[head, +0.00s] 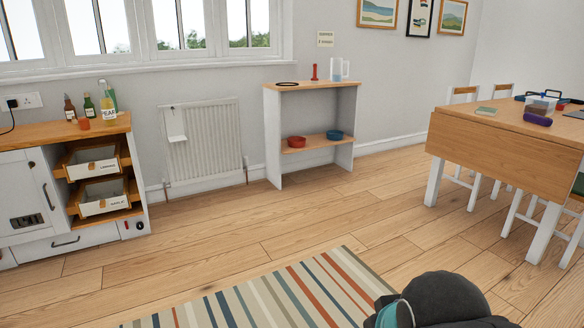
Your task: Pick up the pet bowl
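Two bowls sit on the lower wooden shelf of a small white shelf unit (272,140) against the far wall. A red bowl (297,142) is on the left and a blue bowl (334,135) is on the right, set apart. I cannot tell which one is the pet bowl. Part of my arm, dark with a teal band, shows at the bottom right. My gripper is not in view.
On the unit's top are a black ring (287,84), a red upright object (314,73) and a clear jug (339,70). A striped rug (262,302) lies on open floor before it. A wooden table (506,139) with chairs stands right; a cabinet (20,188) stands left.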

